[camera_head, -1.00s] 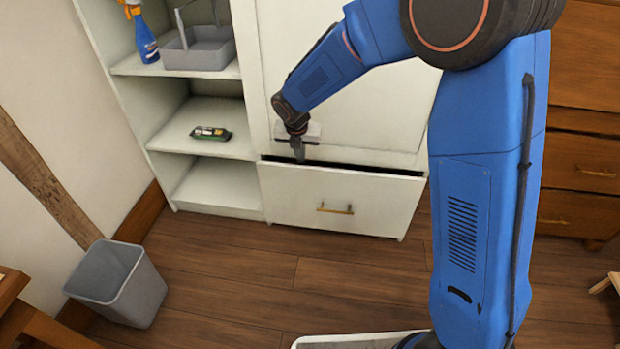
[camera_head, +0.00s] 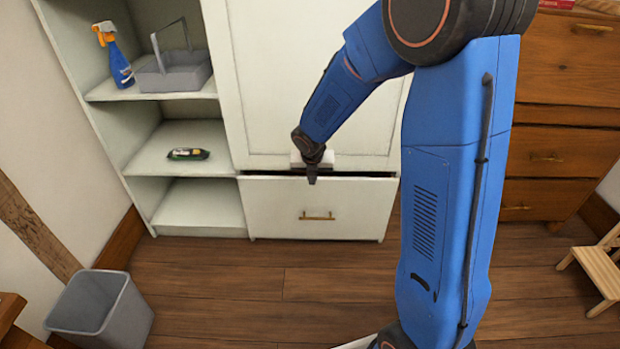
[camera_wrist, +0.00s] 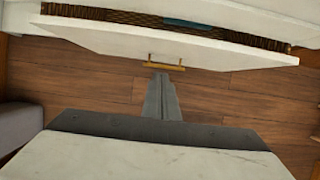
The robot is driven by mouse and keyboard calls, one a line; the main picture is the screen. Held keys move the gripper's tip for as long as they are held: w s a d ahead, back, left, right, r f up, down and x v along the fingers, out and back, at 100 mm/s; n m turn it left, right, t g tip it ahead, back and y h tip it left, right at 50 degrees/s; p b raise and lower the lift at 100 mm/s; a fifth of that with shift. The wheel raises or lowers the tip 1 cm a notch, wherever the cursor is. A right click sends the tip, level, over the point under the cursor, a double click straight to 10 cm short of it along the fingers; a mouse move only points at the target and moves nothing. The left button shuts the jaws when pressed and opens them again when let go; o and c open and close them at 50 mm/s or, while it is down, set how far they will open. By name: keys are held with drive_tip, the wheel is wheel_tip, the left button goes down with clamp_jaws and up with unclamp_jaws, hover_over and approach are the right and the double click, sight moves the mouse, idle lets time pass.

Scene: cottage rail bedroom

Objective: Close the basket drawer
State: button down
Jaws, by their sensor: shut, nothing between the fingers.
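The basket drawer has a white front (camera_head: 275,205) with a brass bar handle (camera_head: 318,216), at the bottom of the white cabinet. It stands slightly open, with a dark gap along its top edge. In the wrist view the drawer front (camera_wrist: 180,42) shows with its handle (camera_wrist: 166,63), and a woven basket edge (camera_wrist: 130,17) is visible in the gap behind it. My gripper (camera_head: 312,180) is shut and empty, pointing down in front of the drawer's upper edge. The wrist view shows its fingers (camera_wrist: 161,98) just short of the handle in the picture; contact cannot be told.
Open shelves at left hold a spray bottle (camera_head: 114,55), a grey caddy (camera_head: 175,72) and a small dark item (camera_head: 188,154). A grey bin (camera_head: 100,310) stands front left. A wooden dresser (camera_head: 560,130) and step stool (camera_head: 597,265) are at right. The floor before the drawer is clear.

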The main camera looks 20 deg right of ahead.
drive_tip(key=w+d+f, duration=0.2)
drive_tip(key=w+f, duration=0.4)
drive_tip(key=f, duration=0.1)
drive_tip(key=shift+w, duration=0.25)
drive_tip(key=shift+d, duration=0.1)
idle(0.4)
